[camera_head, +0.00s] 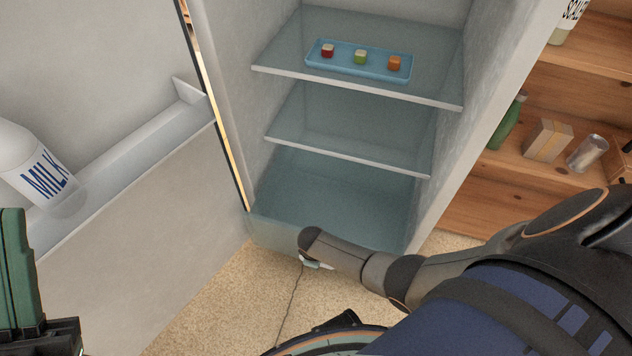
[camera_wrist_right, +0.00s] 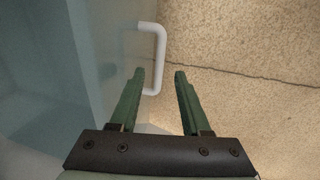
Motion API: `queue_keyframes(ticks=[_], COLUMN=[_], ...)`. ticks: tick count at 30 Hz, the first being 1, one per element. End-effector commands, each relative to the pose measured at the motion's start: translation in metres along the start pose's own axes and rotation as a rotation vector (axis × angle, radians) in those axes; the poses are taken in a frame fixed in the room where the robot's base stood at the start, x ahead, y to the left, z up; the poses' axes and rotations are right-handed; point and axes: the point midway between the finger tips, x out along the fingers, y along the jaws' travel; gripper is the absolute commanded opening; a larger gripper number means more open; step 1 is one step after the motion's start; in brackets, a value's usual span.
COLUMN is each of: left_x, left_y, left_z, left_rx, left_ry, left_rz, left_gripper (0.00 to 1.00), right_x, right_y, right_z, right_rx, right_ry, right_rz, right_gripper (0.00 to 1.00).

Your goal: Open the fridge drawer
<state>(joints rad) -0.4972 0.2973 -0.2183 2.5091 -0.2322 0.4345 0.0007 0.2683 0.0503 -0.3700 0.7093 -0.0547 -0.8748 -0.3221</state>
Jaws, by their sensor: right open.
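The fridge drawer (camera_head: 275,234) is a clear bluish bin at the bottom of the open fridge, below two glass shelves. Its front also shows at the left of the right wrist view (camera_wrist_right: 90,45). A white bar handle (camera_wrist_right: 161,42) stands out from that front. My right gripper (camera_wrist_right: 159,73) is open, with its two green fingers pointing at the handle. The lower part of the bar shows between the fingertips; I cannot tell whether they touch. In the head view my right forearm hides most of this gripper. My left gripper (camera_head: 18,265) shows only partly at the lower left edge.
The fridge door stands open at the left with a milk bottle (camera_head: 38,172) on its shelf. A blue tray (camera_head: 350,72) with three small colored cubes sits on the top shelf. Wooden shelves (camera_head: 590,75) with goods stand at the right. Tan floor (camera_head: 205,300) lies in front.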

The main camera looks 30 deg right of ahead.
Motion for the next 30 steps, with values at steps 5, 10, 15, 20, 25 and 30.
queue_keyframes(ticks=[5,10,15,20,25,30], left_x=[0.006,-0.013,-0.034,-0.058,-0.086,-0.107], left_y=[-0.011,-0.004,0.004,0.014,0.025,0.035], left_z=[0.032,0.074,0.11,0.139,0.163,0.177], left_rx=[-0.026,-0.079,-0.132,-0.183,-0.233,-0.267], left_ry=[-0.2,-0.369,-0.539,-0.698,-0.848,-0.948], left_rz=[-0.037,-0.046,-0.052,-0.054,-0.054,-0.051], left_gripper=[0.0,0.0,0.0,0.0,0.0,0.0], right_x=[-0.041,-0.044,-0.054,-0.063,-0.072,-0.078], right_y=[0.001,0.001,0.0,0.0,0.0,0.0], right_z=[0.001,0.0,0.001,0.001,0.001,0.001], right_rx=[0.0,0.0,0.0,0.0,0.0,0.0], right_ry=[-0.001,0.0,-0.002,-0.001,-0.002,-0.001], right_rz=[0.0,0.001,0.0,0.0,0.0,0.0], right_gripper=[0.47,0.47,0.47,0.47,0.47,0.47])
